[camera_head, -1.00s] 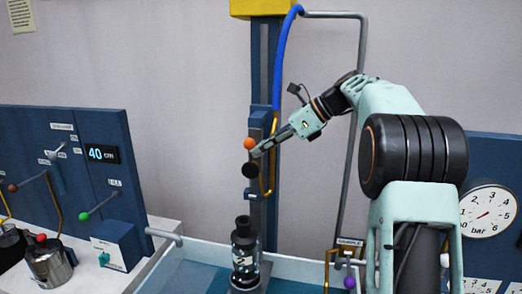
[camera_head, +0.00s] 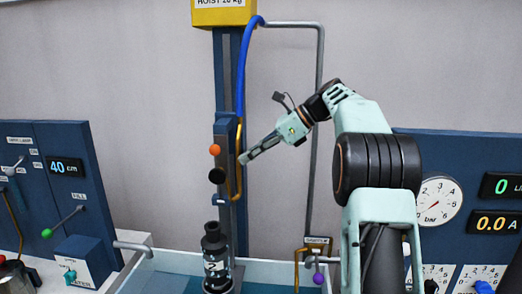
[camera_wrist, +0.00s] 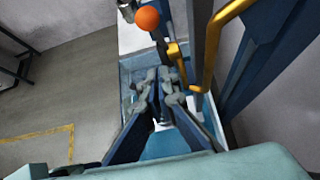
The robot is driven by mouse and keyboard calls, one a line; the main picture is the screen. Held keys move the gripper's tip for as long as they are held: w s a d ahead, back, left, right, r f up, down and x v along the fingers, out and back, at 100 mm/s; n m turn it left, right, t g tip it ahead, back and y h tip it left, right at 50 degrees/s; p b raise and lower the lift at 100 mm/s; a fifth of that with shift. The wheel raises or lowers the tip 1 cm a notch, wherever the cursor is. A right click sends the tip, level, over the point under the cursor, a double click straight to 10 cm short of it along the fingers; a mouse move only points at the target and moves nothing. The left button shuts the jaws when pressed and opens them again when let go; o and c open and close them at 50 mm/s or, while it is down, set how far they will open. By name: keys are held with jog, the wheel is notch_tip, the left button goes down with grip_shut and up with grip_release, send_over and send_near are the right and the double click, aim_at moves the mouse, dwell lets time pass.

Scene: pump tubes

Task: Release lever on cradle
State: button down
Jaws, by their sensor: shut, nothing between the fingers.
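The lever's orange ball knob (camera_head: 215,150) sits on the dark blue cradle (camera_head: 222,132), part-way up the hoist column. The knob also shows near the top of the wrist view (camera_wrist: 148,18), with a dark stem below it. My gripper (camera_head: 243,160) is shut and empty, just right of the knob and slightly lower, with a visible gap between them in the head view. In the wrist view my fingers (camera_wrist: 158,82) point towards the knob and stay clear of it. A black round part (camera_head: 217,175) shows under the knob. The lever's pivot is not clear.
A brass-coloured tube (camera_head: 238,175) and a blue hose (camera_head: 242,75) run close beside the cradle and my gripper. A black pump (camera_head: 214,258) stands in the tank (camera_head: 270,262) below. A grey pipe (camera_head: 316,130) rises behind my arm. Control panels (camera_head: 85,190) flank both sides.

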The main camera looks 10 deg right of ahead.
jog(key=d, duration=0.1)
jog(key=d+r, duration=0.1)
jog(key=d, duration=0.1)
jog(key=shift+w+d+r, duration=0.2)
jog(key=shift+d+r, duration=0.15)
